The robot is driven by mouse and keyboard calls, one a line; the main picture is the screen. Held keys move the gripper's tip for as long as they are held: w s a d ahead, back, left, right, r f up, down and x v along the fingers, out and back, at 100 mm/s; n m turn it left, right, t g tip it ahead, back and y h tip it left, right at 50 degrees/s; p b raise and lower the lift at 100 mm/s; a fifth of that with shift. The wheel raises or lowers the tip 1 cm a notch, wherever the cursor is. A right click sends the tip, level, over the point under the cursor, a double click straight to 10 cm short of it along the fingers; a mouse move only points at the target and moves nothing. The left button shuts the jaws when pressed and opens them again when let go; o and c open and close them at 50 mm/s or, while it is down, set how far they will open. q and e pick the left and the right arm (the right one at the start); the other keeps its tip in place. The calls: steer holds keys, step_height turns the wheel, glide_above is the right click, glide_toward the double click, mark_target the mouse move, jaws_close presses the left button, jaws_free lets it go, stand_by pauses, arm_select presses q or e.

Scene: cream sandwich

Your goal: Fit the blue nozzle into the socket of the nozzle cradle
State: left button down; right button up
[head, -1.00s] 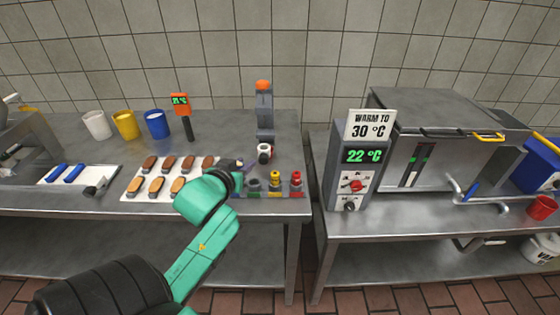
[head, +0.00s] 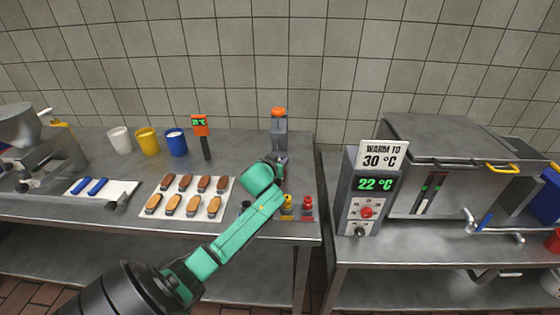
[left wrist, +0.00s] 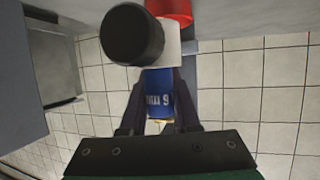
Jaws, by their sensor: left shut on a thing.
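The blue nozzle (left wrist: 158,92), with white markings, is between the two fingers of my left gripper (left wrist: 158,118) in the left wrist view. In the head view my left gripper (head: 277,162) is in front of the lower part of a grey post (head: 279,140) with an orange top, and the nozzle cannot be made out there. A pale square block (left wrist: 168,48) and a dark round cylinder (left wrist: 132,35) lie just beyond the nozzle in the left wrist view. I cannot tell whether the nozzle touches the block. The cradle's socket cannot be made out. My right gripper is not in view.
A yellow nozzle (head: 287,203) and a red nozzle (head: 307,205) stand at the bench's front right. A tray (head: 226,205) of eclair-like pieces is to their left. Three cups (head: 147,142) and an orange-headed thermometer (head: 201,126) stand behind. A warming unit (head: 366,185) is right.

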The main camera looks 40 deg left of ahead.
arm_select(q)
steer(key=shift+f, duration=0.45)
steer(key=c, duration=0.6)
jaws_free()
steer(key=shift+c, duration=0.2)
steer(key=shift+r, duration=0.1)
steer(key=shift+s+r, duration=0.1)
steer(key=shift+s, duration=0.05)
steer(key=v, duration=1.2)
steer(key=shift+b, duration=0.3)
